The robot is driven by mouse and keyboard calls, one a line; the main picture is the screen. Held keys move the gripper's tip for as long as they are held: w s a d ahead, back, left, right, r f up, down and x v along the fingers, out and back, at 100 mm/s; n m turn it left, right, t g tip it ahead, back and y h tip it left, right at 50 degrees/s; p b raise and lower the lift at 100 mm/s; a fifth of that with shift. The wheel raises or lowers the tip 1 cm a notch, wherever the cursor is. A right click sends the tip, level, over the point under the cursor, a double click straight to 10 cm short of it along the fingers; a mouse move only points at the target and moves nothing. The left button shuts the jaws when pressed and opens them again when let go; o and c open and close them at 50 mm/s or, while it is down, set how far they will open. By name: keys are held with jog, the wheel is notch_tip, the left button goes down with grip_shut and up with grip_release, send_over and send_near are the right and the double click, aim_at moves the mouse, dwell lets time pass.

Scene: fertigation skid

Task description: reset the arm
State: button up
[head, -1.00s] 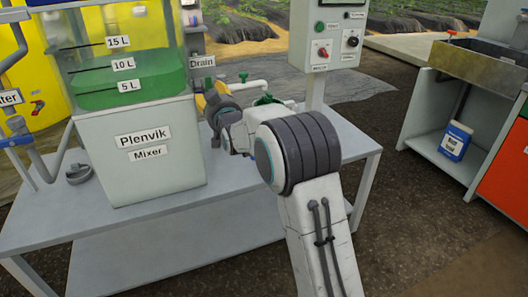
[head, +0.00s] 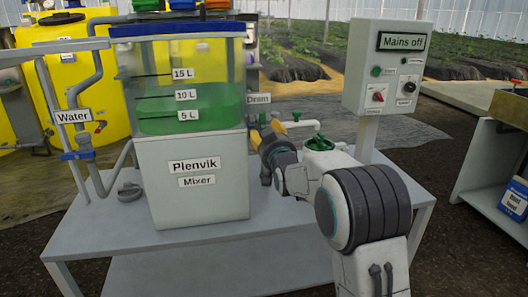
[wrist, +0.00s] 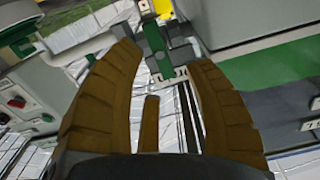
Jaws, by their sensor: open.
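My arm reaches over the grey bench toward the Plenvik mixer. My gripper (head: 264,131) is beside the mixer's right side, just below the Drain label (head: 258,98). In the wrist view my gripper (wrist: 164,56) has its brown fingers spread, with nothing held between them. A green handle-like part (wrist: 154,38) on a grey fitting lies just beyond the fingertips, roughly in line with the gap. I cannot tell whether a finger touches it. In the head view the gripper hides whatever is directly behind it.
The mixer (head: 194,180) stands left of the arm on the bench (head: 95,235). A control box (head: 388,75) reading "Mains off" stands right of it on a post. White piping with a green handle (head: 296,116) and a green cap (head: 319,143) is close to my wrist.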

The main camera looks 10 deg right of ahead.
jog(key=s+r+g+p, duration=0.5)
jog(key=s+r+p, duration=0.5)
jog(key=s+p, duration=0.35)
jog(key=s+r+g+p, duration=0.2)
jog(key=s+p, duration=0.6)
jog(key=s, duration=0.9)
jog(key=s+r+g+p, duration=0.3)
jog(key=s+g+p, duration=0.4)
jog(key=s, duration=1)
jog(key=shift+r+n+g+p, duration=0.15)
jog(key=shift+n+g+p, duration=0.2)
jog(key=shift+p, duration=0.7)
